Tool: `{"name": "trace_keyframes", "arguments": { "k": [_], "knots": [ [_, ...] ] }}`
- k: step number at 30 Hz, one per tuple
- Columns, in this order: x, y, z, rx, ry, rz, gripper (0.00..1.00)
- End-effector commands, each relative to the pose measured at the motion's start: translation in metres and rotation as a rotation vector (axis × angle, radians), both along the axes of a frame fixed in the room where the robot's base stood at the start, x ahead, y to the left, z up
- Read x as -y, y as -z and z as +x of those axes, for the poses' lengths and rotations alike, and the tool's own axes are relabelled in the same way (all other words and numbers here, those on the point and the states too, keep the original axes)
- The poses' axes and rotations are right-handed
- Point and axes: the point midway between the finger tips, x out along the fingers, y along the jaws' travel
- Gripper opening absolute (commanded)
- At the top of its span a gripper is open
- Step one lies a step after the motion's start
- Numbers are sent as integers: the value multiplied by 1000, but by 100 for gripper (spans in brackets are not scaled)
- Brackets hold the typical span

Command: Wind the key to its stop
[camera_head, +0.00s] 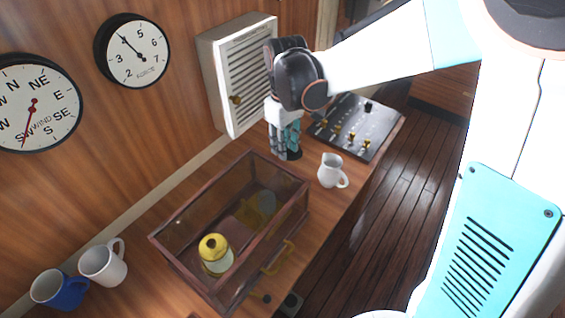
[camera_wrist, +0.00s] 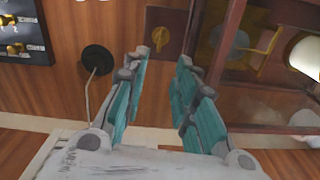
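My gripper (camera_head: 285,138) points down over the counter, between the white louvred cabinet and the glass case. In the wrist view my gripper (camera_wrist: 162,60) is open and empty, with teal pads apart. A small brass piece (camera_wrist: 160,37) that may be the key sits on a dark brown square plate (camera_wrist: 176,18), just beyond the fingertips and roughly in line with the gap. Its shape is too small to make out fully. In the head view I cannot make out this plate.
The wood-framed glass case (camera_head: 180,262) holds brass items. A white jug (camera_head: 331,172), a black switch panel (camera_head: 372,125) and a louvred cabinet (camera_head: 208,75) with a brass knob are close by. Two mugs (camera_head: 103,264) (camera_head: 58,289) stand at left. A black disc (camera_wrist: 97,59) has a cable.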

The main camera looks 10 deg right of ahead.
Motion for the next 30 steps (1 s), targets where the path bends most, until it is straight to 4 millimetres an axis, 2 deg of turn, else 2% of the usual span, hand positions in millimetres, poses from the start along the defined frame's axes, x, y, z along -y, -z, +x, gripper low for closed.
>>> {"name": "trace_keyframes", "arguments": {
  "k": [9, 15, 21, 30],
  "knots": [
    [0, 64, 0, 1, 1, 0, 26],
    [0, 99, 0, 1, 2, 0, 26],
    [0, 118, 0, 1, 2, 0, 26],
    [0, 123, 0, 1, 2, 0, 26]
  ]
}}
